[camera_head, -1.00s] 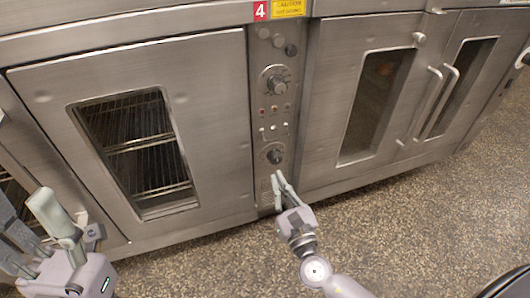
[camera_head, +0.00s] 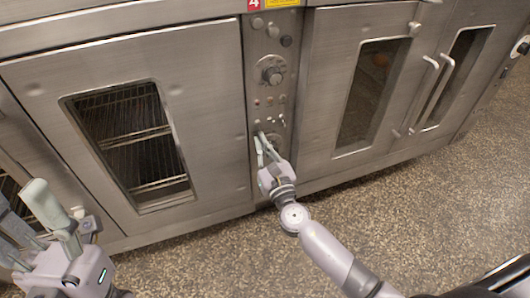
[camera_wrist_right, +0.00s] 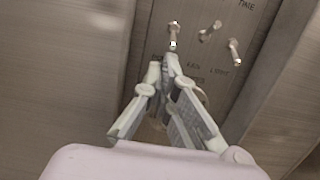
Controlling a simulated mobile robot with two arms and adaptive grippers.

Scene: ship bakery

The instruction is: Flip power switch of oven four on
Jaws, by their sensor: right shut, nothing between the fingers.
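The control panel (camera_head: 268,94) of oven four stands between two oven doors, under a red label "4" (camera_head: 254,2). My right gripper (camera_head: 262,137) is shut and empty, its tips at the panel just below the row of small toggle switches. In the right wrist view, three metal toggles show: left (camera_wrist_right: 173,35), middle (camera_wrist_right: 210,31) and right (camera_wrist_right: 235,50). The fingertips (camera_wrist_right: 169,62) are just below the left toggle; contact cannot be told. The fingers partly cover the label beneath it. My left gripper (camera_head: 32,215) is open and empty at the lower left.
A windowed oven door (camera_head: 205,90) is at left. Doors with long handles (camera_head: 432,95) are at right. The speckled floor (camera_head: 400,205) is clear.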

